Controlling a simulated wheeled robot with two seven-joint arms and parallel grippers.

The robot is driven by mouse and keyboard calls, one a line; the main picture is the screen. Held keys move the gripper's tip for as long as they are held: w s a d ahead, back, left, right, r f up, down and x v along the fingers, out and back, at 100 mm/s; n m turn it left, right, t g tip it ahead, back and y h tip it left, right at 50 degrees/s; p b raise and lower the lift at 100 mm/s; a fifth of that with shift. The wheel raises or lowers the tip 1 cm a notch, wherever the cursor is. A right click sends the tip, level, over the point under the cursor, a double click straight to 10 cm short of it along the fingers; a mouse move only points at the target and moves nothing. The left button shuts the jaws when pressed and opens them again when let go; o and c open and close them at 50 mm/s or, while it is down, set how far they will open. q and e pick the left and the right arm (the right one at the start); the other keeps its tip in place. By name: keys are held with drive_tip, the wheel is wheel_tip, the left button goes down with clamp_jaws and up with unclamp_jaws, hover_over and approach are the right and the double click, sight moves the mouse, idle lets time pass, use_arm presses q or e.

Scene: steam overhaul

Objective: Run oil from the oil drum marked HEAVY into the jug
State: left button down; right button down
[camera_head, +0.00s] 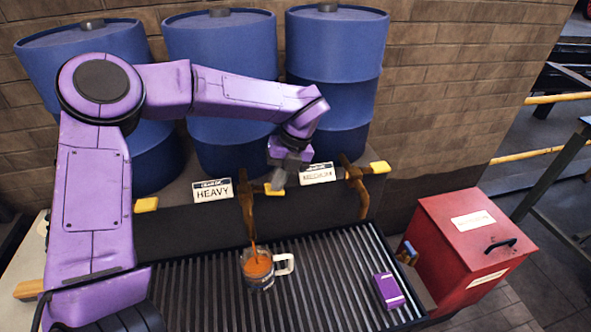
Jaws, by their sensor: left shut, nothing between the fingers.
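The label reading HEAVY (212,191) stands in front of the middle blue drum (222,60). Beside the label is a brown tap (246,203) with a yellow handle (272,189). A thin orange stream of oil (254,247) runs from this tap into the jug. The clear jug (258,283) stands upright on the slatted grate below, its handle to the right, with orange oil in it. My left gripper (278,181) is shut and empty, right at the yellow handle; I cannot tell whether they touch. My right gripper is out of view.
The MEDIUM label (317,174) and another tap (357,190) are to the right. Another yellow handle (147,204) shows at left. A purple box (388,290) lies on the grate (335,270). A red cabinet (465,250) stands at right. The grate between jug and box is clear.

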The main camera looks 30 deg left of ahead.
use_arm(q)
drive_tip(key=shift+f+b, duration=0.4)
drive_tip(key=shift+f, duration=0.1)
drive_tip(key=shift+r, duration=0.2)
idle(3.0)
